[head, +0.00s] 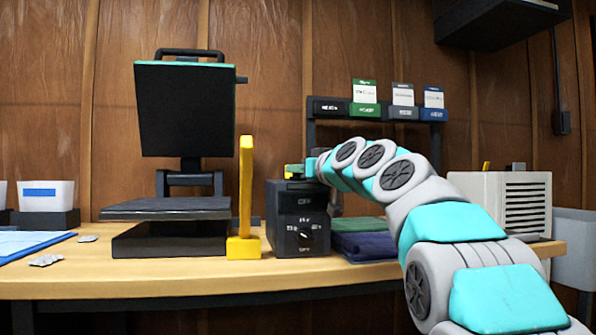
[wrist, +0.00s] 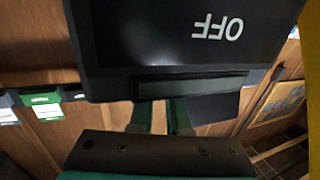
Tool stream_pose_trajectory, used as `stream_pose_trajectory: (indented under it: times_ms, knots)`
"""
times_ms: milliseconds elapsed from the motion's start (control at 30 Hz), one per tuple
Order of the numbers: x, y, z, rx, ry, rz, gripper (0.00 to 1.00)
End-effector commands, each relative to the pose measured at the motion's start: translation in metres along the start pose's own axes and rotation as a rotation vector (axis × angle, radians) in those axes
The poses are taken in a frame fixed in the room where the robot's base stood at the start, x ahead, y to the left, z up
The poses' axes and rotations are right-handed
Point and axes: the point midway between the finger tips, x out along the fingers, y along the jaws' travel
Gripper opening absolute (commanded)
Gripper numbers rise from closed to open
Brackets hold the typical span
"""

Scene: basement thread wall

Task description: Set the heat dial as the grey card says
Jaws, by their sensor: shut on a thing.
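My gripper (head: 296,171) is at the top of the box, above the dial. In the wrist view the OFF panel (wrist: 215,28) appears upside down, and my gripper's green fingers (wrist: 158,105) reach its top edge. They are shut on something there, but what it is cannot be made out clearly. The grey card (head: 403,94) stands in the rack; its writing is unreadable.
A green card (head: 364,91) and a blue card (head: 434,97) flank the grey one. A heat press (head: 186,110) and a yellow post (head: 245,190) stand left of the box. Folded dark cloths (head: 366,243) lie close on its right. A white vented unit (head: 512,205) stands farther right.

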Motion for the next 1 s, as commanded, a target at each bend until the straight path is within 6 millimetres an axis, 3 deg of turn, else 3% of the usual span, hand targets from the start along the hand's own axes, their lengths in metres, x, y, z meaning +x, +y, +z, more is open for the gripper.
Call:
stream_pose_trajectory:
  times_ms: [400, 1000]
  knots:
    - [-0.0005, -0.0005, -0.0065, -0.003, 0.0, 0.234, 0.0]
    - [0.0004, 0.0004, -0.0009, 0.001, 0.001, 0.305, 0.0]
